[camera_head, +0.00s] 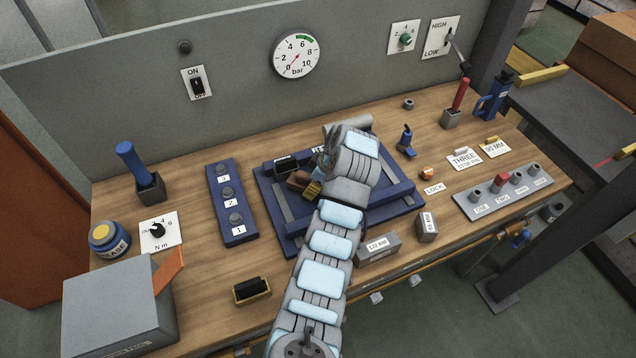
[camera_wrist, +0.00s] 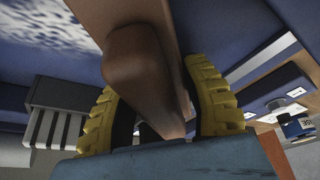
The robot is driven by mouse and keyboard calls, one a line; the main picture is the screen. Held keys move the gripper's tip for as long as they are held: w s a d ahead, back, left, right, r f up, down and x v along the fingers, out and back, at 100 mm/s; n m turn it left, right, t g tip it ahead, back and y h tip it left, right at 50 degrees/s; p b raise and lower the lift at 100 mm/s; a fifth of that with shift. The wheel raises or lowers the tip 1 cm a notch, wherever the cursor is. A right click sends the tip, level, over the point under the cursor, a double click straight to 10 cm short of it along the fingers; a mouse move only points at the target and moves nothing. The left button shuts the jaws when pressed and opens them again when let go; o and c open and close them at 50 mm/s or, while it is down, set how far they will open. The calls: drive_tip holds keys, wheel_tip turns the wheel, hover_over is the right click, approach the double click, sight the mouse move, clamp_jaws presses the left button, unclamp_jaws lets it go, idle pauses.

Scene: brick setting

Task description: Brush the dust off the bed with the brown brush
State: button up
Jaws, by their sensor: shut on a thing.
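The bed is a blue plate with raised rails (camera_head: 405,196) in the middle of the bench. My arm covers much of it in the head view. My gripper (camera_head: 314,187) is low over the bed's left half, with yellow fingertips. It is shut on the brown brush (camera_head: 298,180). In the wrist view the brush's brown body (camera_wrist: 145,65) sits between the two ridged yellow fingers (camera_wrist: 155,110). I cannot make out its bristles or whether it touches the bed. Pale speckles, perhaps dust, show on a blue surface at the wrist view's upper left.
A dark block (camera_head: 286,164) is close left of the brush on the bed. A blue numbered strip (camera_head: 232,203) stands left of the bed. A grey 120 MM block (camera_head: 378,247) is in front.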

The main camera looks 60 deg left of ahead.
drive_tip(key=shift+s+a+f, duration=0.15)
drive_tip(key=shift+s+f, duration=0.1)
drive_tip(key=shift+f, duration=0.05)
drive_tip(key=shift+c, duration=0.8)
drive_tip(key=shift+w+b, duration=0.85)
drive_tip(key=shift+w+r+b, duration=0.2)
drive_tip(key=shift+w+b, duration=0.15)
drive_tip(key=shift+w, duration=0.55)
drive_tip(key=shift+w+f+b, duration=0.15)
drive_tip(key=shift+w+b, duration=0.65)
drive_tip(key=shift+w, duration=0.25)
drive_tip(key=shift+w+b, duration=0.4)
drive_tip(key=shift+w, duration=0.3)
drive_tip(key=shift+o, duration=0.2)
drive_tip(key=shift+w+f+b, duration=0.25)
drive_tip(key=shift+w+b, duration=0.65)
drive_tip(key=shift+b, duration=0.1)
drive_tip(key=shift+w+d+r+b, duration=0.1)
drive_tip(key=shift+w+d+b, duration=0.1)
drive_tip(key=shift+w+b, duration=0.6)
drive_tip(key=shift+r, duration=0.1)
